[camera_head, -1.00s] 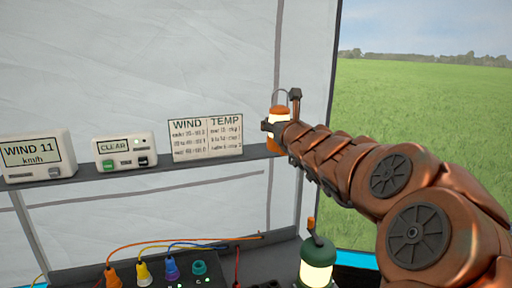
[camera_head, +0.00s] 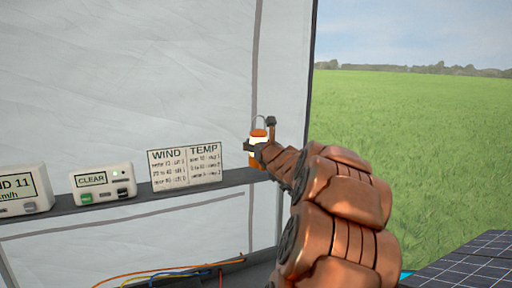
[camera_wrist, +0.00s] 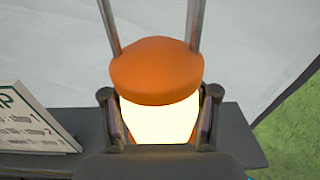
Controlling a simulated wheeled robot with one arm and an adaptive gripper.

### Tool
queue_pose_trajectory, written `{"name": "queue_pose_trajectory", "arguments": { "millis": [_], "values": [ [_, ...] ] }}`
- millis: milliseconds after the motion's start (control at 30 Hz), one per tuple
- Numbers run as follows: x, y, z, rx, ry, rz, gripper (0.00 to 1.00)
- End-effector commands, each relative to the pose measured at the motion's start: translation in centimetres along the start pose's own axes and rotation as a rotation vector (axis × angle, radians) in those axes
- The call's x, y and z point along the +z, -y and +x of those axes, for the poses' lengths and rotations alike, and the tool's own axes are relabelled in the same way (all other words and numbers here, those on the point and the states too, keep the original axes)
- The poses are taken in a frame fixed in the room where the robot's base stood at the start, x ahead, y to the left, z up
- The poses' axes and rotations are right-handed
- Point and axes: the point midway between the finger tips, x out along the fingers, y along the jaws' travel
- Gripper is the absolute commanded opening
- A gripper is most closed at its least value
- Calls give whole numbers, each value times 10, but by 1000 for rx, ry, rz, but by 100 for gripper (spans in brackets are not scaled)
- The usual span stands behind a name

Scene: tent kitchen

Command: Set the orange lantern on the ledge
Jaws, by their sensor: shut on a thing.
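The orange lantern (camera_head: 258,134) has an orange cap, a glowing pale body and a thin wire handle. It is upright at the right end of the dark ledge (camera_head: 128,196). My gripper (camera_head: 257,150) is shut around the lantern's body. In the wrist view the lantern (camera_wrist: 156,72) sits between the two fingers of my gripper (camera_wrist: 160,120), with the ledge (camera_wrist: 240,135) below and behind it. The lantern's lower part is mostly hidden by my gripper, so I cannot tell whether its base touches the ledge.
A wind and temperature card (camera_head: 185,167) stands on the ledge just left of the lantern. A CLEAR box (camera_head: 102,184) and a WIND display (camera_head: 22,192) stand further left. Cables (camera_head: 180,272) run below. A solar panel (camera_head: 470,262) lies at the lower right.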

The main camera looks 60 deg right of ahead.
Motion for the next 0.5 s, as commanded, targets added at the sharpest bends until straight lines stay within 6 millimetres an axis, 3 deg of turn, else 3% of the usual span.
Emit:
{"name": "queue_pose_trajectory", "arguments": {
  "millis": [300, 500],
  "values": [
    [0, 20, 32, -3, 1, -2, 0],
    [-2, 23, 40, 0, 4, 0, 0]
  ]
}}
